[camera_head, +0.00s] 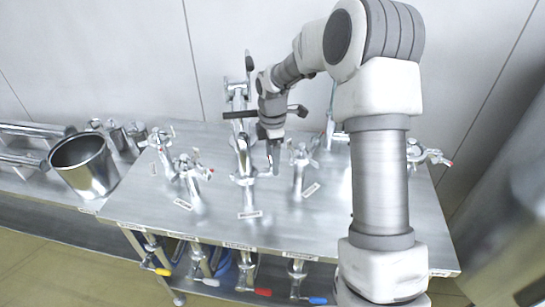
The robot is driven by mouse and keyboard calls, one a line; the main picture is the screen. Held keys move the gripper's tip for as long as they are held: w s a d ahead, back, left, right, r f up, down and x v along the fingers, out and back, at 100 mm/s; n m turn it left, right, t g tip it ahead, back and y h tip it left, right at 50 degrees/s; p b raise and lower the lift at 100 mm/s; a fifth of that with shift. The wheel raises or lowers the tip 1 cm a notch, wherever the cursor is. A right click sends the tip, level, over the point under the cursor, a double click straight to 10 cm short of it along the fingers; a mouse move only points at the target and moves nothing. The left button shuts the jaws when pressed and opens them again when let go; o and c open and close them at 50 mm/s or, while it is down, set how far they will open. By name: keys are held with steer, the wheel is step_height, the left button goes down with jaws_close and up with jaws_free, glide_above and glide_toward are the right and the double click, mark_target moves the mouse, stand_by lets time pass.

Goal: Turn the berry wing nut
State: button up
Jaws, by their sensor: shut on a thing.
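Several metal pipe fittings with wing nuts stand on the steel table; no berry colour can be made out on any of them at this size. My gripper (273,160) points down at the right side of the middle fitting (243,165). It is shut on a small part there, which looks like this fitting's wing nut, largely hidden by the fingers. Another fitting with a wing nut (299,160) stands just right of my gripper. A further one (190,172) stands to the left.
The steel table (330,225) has bare room at its front, with small labels. A metal pot (84,165) stands on the left counter. A fitting (425,154) is at the right edge. Valves with yellow, red and blue handles (317,300) hang below.

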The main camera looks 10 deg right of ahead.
steer(key=shift+r, duration=0.1)
steer(key=o, duration=1.1)
step_height(320, 180, up, 17)
steer(key=shift+r, duration=0.2)
